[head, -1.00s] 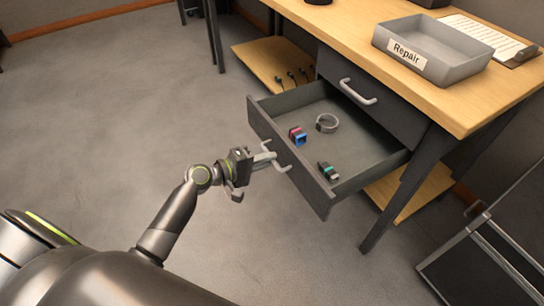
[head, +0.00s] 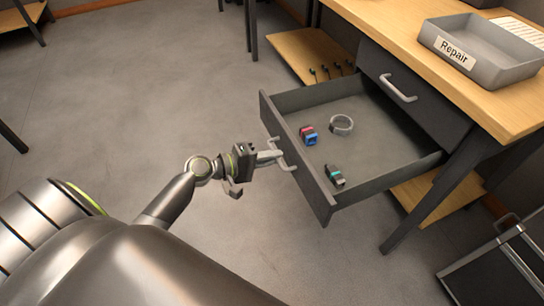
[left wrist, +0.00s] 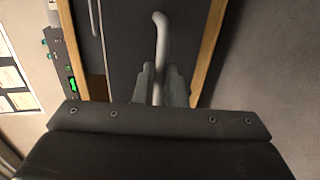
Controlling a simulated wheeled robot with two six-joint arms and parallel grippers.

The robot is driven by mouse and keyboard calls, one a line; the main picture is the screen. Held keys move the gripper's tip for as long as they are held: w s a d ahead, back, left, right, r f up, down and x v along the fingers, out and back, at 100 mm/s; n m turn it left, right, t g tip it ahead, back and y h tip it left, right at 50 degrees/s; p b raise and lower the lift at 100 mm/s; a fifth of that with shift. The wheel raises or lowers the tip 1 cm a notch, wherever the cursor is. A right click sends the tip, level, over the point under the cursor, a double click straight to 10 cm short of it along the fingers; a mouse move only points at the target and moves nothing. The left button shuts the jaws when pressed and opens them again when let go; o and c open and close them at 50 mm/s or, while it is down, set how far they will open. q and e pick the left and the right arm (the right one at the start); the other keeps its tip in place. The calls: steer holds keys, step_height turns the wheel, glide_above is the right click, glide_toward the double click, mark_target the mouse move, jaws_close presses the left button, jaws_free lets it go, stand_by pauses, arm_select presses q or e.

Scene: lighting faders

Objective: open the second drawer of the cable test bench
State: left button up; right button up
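The cable test bench (head: 365,14) has two dark drawers on its right side. The upper drawer (head: 430,98) is closed. The second drawer (head: 378,168), below it, stands far out and shows its grey floor. My left gripper (head: 272,157) is at the front of this drawer, its fingers around the light grey bar handle (head: 284,152). In the left wrist view the handle (left wrist: 160,40) runs down between the two fingers (left wrist: 160,85), which appear closed on it. My right gripper is not in view.
The open drawer holds a red-and-blue item (head: 308,135), a grey coil (head: 341,125) and a black-and-teal item (head: 335,176). A grey Repair tray (head: 490,62) is on the benchtop. A dark case (head: 500,262) stands at lower right. Floor (head: 120,110) at left is clear.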

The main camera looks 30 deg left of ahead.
arm_select(q)
steer(key=o, duration=0.4)
steer(key=shift+o, duration=0.2)
